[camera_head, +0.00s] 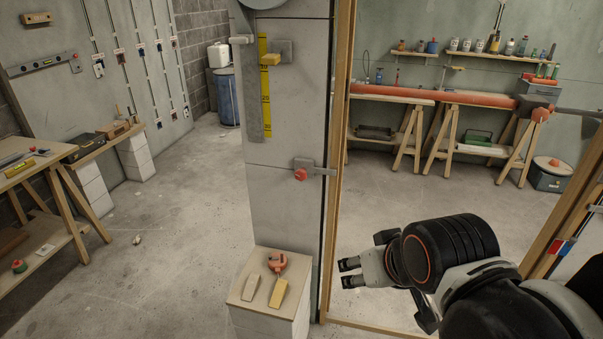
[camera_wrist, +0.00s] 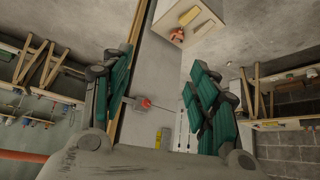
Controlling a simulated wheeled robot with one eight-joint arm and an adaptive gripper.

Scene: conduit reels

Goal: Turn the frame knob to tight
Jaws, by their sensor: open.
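A red knob (camera_head: 300,174) sits on a grey bracket on the concrete pillar, beside the upright of a wooden frame (camera_head: 340,150). A second red knob (camera_head: 541,114) with a grey bar shows at the frame's right side. I cannot tell a tight mark on either. My gripper (camera_head: 349,273) is open and empty, low and right of the pillar knob, apart from it. In the wrist view a red knob (camera_wrist: 144,103) appears between the two open fingers (camera_wrist: 160,66), some distance beyond them.
A pale block (camera_head: 262,300) at the pillar's foot holds two wedges and an orange-red tool (camera_head: 275,262). A yellow scale (camera_head: 265,85) hangs on the pillar. A workbench (camera_head: 30,170) stands at left; trestles with a red pipe (camera_head: 430,94) stand behind. The floor between is mostly clear.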

